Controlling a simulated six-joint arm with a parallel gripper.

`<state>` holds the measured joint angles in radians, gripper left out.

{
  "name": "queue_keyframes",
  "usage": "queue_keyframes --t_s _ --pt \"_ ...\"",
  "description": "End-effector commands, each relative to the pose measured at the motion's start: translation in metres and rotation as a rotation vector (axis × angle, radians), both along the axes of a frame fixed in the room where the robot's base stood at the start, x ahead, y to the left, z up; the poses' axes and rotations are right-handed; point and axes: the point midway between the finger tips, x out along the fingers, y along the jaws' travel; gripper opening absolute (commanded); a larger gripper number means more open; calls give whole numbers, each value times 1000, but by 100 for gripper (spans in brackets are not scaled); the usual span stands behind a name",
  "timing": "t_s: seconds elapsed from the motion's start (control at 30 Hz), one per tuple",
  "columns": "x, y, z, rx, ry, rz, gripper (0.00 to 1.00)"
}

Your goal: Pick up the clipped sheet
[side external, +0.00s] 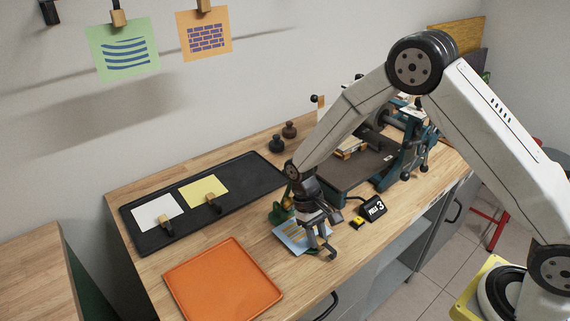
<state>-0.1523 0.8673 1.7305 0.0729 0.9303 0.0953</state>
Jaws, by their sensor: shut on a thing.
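My gripper (323,243) is low over the right part of the bench and shut on the light blue sheet (289,239) with yellowish stripes. The arm and fingers cover part of this sheet, and its clip is hidden behind the jaws. I cannot tell whether the sheet touches the bench or hangs just above it. A white sheet (155,211) and a yellow sheet (207,188), each with a clip, lie on the black tray (259,171) to the left.
An orange tray (222,283) lies at the front left. A small black display (373,208) reading 3 and a yellow-black block (357,223) are right of my gripper. A press (352,170) stands behind. Clipped green (123,50) and orange (205,35) sheets hang on the wall.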

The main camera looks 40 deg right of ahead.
Motion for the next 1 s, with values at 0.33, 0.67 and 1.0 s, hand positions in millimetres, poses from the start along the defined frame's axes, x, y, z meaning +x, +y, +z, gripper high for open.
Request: queue_keyframes --t_s 0.33,0.67,1.0 --pt "0 0 13 0 0 0 0" --pt "-18 0 35 -2 5 0 0" --pt "-75 0 35 -2 5 1 0"
